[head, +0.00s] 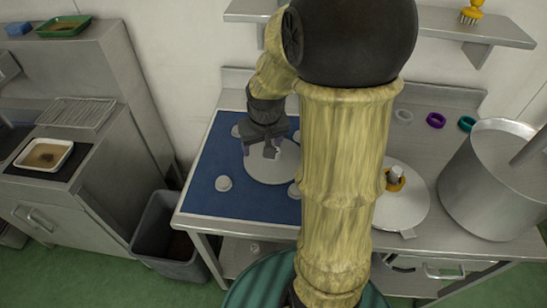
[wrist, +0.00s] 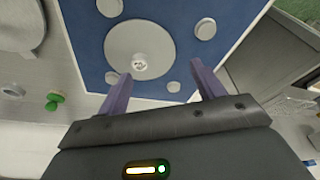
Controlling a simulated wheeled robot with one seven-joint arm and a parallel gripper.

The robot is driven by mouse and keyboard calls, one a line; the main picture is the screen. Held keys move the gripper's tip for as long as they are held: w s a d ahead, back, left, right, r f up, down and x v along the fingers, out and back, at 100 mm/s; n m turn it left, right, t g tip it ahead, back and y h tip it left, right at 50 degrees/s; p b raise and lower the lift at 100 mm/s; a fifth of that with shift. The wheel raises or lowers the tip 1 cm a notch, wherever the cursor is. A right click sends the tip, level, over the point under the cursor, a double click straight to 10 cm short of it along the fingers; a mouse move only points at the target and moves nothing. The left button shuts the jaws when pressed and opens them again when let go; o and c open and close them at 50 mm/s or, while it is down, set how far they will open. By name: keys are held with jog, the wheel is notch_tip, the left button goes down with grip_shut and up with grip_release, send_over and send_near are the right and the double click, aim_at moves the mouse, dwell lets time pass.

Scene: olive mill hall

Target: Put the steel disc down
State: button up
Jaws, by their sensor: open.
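The steel disc (head: 280,170) lies flat on a blue mat (head: 215,160) on the left part of the steel table. In the wrist view the disc (wrist: 125,38) shows whole, with a small round knob (wrist: 139,63) on its face. My gripper (head: 262,150) is over the disc, pointing down. In the wrist view its two purple fingers (wrist: 162,85) are spread apart with nothing between them, and the knob is beyond the tips, nearer the left one. My arm hides part of the mat's right side in the head view.
Several pale round pieces, one at front left (head: 223,183), sit on the mat around the disc. Right of my arm are another disc (head: 410,215) with an orange ring (head: 396,180), a large steel pot (head: 480,185) and small coloured rings (head: 436,120). A grey bin (head: 168,235) stands left.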

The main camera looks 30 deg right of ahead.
jog(key=w+d+m, duration=0.1)
jog(key=w+d, duration=0.4)
jog(key=d, duration=0.3)
jog(key=shift+w+d+r, duration=0.15)
jog(key=shift+w+r, duration=0.05)
jog(key=shift+r, duration=0.1)
jog(key=shift+f, duration=0.1)
jog(key=p+x, duration=0.1)
jog(key=x, duration=1.1)
jog(key=shift+w, duration=0.15)
jog(key=shift+f, duration=0.1)
jog(key=x, duration=0.1)
jog(key=p+x, duration=0.1)
jog(key=x, duration=0.1)
jog(key=shift+a+f+p, duration=0.25)
jog(key=shift+f+p, duration=0.1)
jog(key=shift+f, duration=0.05)
jog(key=shift+w+d+f, duration=0.1)
jog(key=shift+w+f, duration=0.05)
jog(key=shift+f, duration=0.45)
